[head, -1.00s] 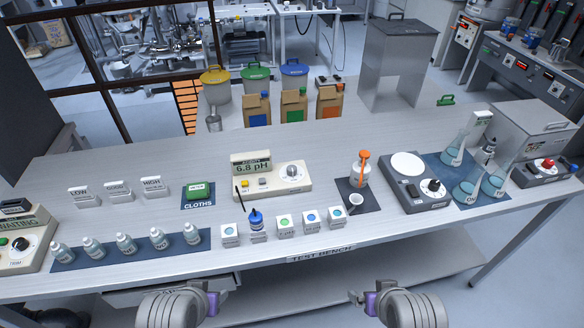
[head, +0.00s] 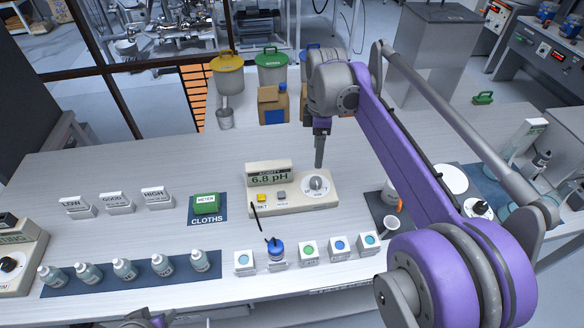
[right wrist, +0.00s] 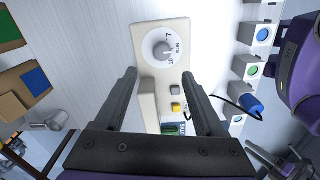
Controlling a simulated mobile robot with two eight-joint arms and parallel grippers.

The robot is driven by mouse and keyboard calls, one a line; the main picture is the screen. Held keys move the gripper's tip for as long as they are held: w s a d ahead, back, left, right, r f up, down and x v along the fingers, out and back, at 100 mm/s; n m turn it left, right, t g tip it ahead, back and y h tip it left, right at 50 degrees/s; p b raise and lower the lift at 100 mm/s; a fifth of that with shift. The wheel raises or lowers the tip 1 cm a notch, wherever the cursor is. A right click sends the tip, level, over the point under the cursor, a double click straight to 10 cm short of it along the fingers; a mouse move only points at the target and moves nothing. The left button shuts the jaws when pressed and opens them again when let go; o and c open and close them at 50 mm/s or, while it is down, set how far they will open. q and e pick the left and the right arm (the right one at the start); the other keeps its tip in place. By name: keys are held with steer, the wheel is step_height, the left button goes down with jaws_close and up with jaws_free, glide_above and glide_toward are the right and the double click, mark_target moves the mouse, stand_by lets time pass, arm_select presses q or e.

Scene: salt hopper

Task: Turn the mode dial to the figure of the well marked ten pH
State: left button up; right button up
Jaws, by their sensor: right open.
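The mode dial (head: 317,185) is a round pale knob at the right of the cream meter (head: 287,204). The meter's display (head: 269,176) reads 6.8 pH. In the right wrist view the dial (right wrist: 163,49) lies ahead, between and beyond my fingers, with 7, 10 and RUN around it. Its pointer is unclear. My right gripper (head: 320,152) hangs over the meter's back edge near the dial; its open, empty fingers (right wrist: 160,78) show in the wrist view. A row of wells (head: 309,258) stands in front; their labels are unreadable. My left gripper (head: 152,319) is mostly cut off below.
A blue-capped probe (head: 276,248) stands at the second well. The meter also has a yellow button (head: 261,198) and a grey one (head: 281,195). A green cloth pack (head: 206,204) lies left. Several bottles (head: 124,270) line the front left. Bench behind the meter's left is clear.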

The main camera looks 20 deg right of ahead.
mark_target(316, 180)
steer(key=f, duration=1)
steer(key=shift+s+f+b, duration=0.25)
steer(key=shift+b, duration=0.05)
steer(key=shift+c, duration=0.4)
jaws_close()
